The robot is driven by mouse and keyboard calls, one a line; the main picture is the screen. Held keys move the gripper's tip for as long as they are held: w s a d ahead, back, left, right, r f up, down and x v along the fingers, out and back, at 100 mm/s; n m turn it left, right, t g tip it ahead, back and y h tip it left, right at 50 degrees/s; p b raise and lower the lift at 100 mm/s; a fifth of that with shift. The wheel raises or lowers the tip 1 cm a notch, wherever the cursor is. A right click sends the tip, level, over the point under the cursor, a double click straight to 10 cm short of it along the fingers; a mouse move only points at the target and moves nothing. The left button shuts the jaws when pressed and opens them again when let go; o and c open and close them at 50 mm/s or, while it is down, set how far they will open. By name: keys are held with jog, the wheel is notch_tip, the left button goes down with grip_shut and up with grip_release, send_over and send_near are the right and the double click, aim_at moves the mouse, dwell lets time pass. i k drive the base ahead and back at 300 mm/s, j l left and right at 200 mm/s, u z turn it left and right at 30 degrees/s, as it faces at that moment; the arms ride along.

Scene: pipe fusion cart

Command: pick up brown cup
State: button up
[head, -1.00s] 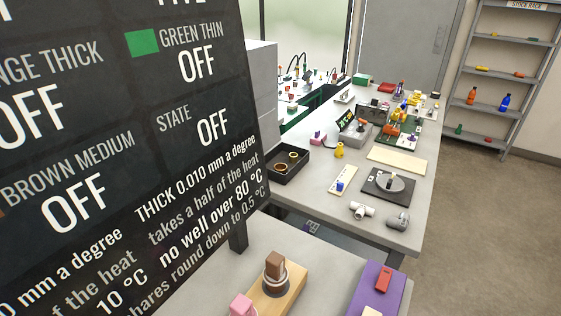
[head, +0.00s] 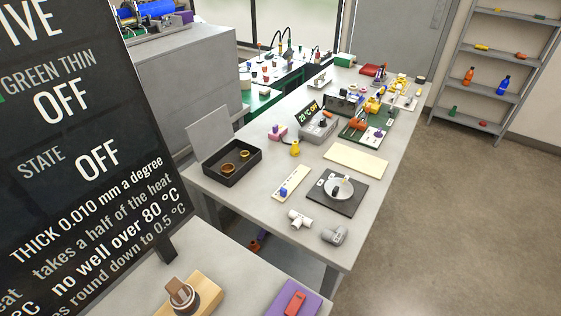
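I cannot pick out a brown cup with certainty. Two round brown, ring-like items, a nearer one (head: 228,168) and a farther one (head: 244,155), sit in a black open box (head: 238,179) at the left side of the long grey table. From here I cannot tell whether either is a cup. Small cup-like items stand on the far bench (head: 266,76), too small to name by colour surely. A brown block on a dark round base (head: 181,295) sits on a wooden board at the bottom. My gripper is not in view.
A black sign board (head: 80,130) blocks the left. The long table (head: 270,195) holds a dark plate with a grey disc (head: 341,189), a white pipe tee (head: 299,219) and a grey fitting (head: 334,235) near its front edge. Floor (head: 440,230) on the right is clear.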

aim_at(227, 169)
jog(key=i+l+z, duration=0.45)
jog(key=i+l, duration=0.3)
jog(key=i+l+z, duration=0.45)
jog(key=i+l, duration=0.3)
jog(key=i+u, duration=0.4)
jog(key=i, duration=0.15)
jog(key=i+u, duration=0.4)
jog(key=i, duration=0.2)
jog(key=i+l+u, duration=0.45)
jog(key=i+j+u, duration=0.1)
jog(key=i+u, duration=0.2)
jog(key=u, duration=0.2)
jog(key=i+u, duration=0.25)
jog(key=u, duration=0.25)
jog(key=i+l+u, duration=0.1)
jog(key=i+u, duration=0.2)
jog(key=u, duration=0.2)
jog(key=i+l+u, duration=0.2)
jog(key=u, duration=0.25)
jog(key=i+l+u, duration=0.25)
jog(key=u, duration=0.25)
jog(key=i+l+z, duration=0.1)
jog(key=i+l, duration=0.05)
jog(key=l, duration=0.1)
